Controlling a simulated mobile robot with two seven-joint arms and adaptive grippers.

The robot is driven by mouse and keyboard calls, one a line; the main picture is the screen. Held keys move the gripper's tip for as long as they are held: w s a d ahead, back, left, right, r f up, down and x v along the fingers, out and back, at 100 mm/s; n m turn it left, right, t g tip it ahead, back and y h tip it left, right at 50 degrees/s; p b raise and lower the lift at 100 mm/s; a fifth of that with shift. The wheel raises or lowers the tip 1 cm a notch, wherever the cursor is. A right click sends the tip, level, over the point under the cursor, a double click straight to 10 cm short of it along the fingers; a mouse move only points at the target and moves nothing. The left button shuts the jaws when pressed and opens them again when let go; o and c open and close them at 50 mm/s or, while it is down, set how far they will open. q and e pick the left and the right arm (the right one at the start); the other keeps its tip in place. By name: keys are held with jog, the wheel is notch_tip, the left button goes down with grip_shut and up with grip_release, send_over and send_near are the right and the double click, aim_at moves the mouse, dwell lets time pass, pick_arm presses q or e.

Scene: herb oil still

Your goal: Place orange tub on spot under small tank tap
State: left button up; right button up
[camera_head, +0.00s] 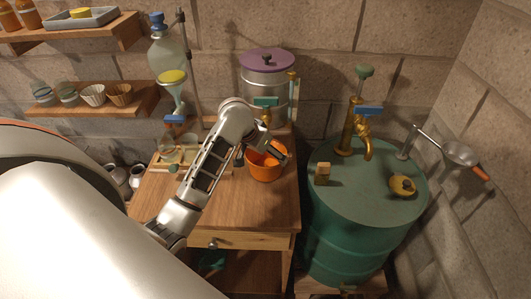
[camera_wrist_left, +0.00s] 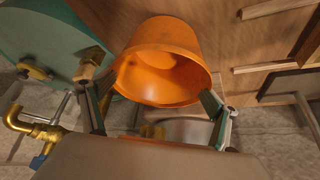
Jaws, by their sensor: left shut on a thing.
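The orange tub (camera_head: 264,172) is at the back right of the wooden table in the head view, below the tap of the small tank. My left gripper (camera_head: 266,152) is shut on it, and in the left wrist view the tub (camera_wrist_left: 165,45) sits between the two fingers with its open mouth toward the camera. The small tank (camera_head: 265,82) is a metal vessel with a purple lid, and its tap (camera_head: 266,113) has a teal handle. The spot under the tap is hidden by the tub and gripper. I cannot tell whether the tub touches the surface. My right gripper is not in view.
A large green drum (camera_head: 345,215) with brass taps stands right of the table, with a small wooden block (camera_head: 322,174) on top. Glassware stands left of my gripper. A metal ladle-like pan (camera_head: 460,153) is at the right wall. The table's front (camera_head: 262,215) is clear.

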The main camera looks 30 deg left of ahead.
pick_arm(q)
jog(key=shift+f, duration=0.1)
jog(key=o, duration=1)
jog(key=shift+s+r, duration=0.1)
jog(key=shift+r, duration=0.25)
jog(key=v, duration=1.1)
jog(key=shift+s+r, duration=0.15)
jog(key=shift+r, duration=0.1)
